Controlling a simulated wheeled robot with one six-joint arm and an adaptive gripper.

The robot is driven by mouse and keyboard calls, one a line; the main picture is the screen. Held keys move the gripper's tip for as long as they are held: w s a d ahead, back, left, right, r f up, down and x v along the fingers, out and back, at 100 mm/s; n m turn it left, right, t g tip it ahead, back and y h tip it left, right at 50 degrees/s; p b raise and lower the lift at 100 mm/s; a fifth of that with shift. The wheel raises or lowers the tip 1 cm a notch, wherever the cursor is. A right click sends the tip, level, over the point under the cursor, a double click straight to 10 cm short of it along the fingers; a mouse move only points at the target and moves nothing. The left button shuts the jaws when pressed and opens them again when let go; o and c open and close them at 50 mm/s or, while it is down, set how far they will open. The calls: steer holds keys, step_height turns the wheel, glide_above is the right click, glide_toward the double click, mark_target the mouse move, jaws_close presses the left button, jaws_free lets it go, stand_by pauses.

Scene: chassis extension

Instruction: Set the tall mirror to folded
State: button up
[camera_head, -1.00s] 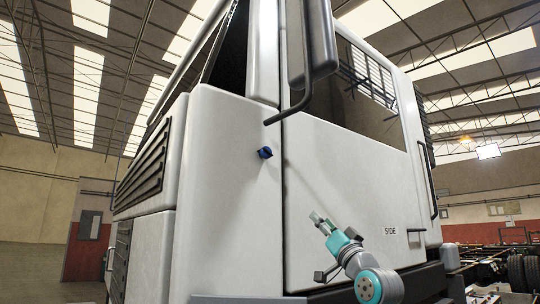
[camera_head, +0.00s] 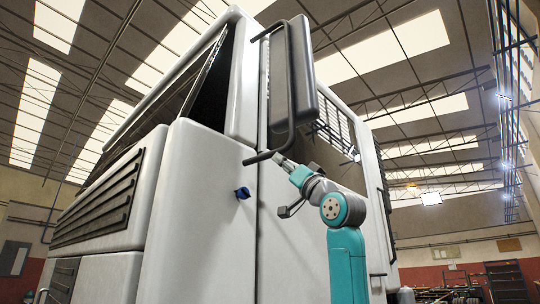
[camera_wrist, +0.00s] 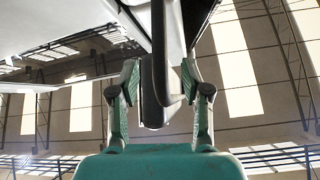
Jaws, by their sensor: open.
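The tall mirror (camera_head: 303,70) is a dark, upright, narrow housing at the front edge of the white truck cab, on a bent black tube bracket (camera_head: 264,156). My gripper (camera_head: 279,160) is raised to the mirror's lower end, close to the bracket's lower bend. In the wrist view, my gripper (camera_wrist: 160,80) is open, with one finger on each side of a dark upright part of the mirror assembly (camera_wrist: 158,60). I cannot tell whether either finger touches it. The mirror's reflective face is not clearly visible.
The white cab door and front corner panel (camera_head: 200,200) stand right behind the arm. A side window with a barred grille (camera_head: 340,125) lies behind the mirror. Open air is at the right.

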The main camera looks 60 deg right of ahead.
mark_target(272, 154)
steer(key=x, duration=0.7)
steer(key=shift+w+d+r, duration=0.15)
steer(key=shift+w, duration=0.05)
jaws_close()
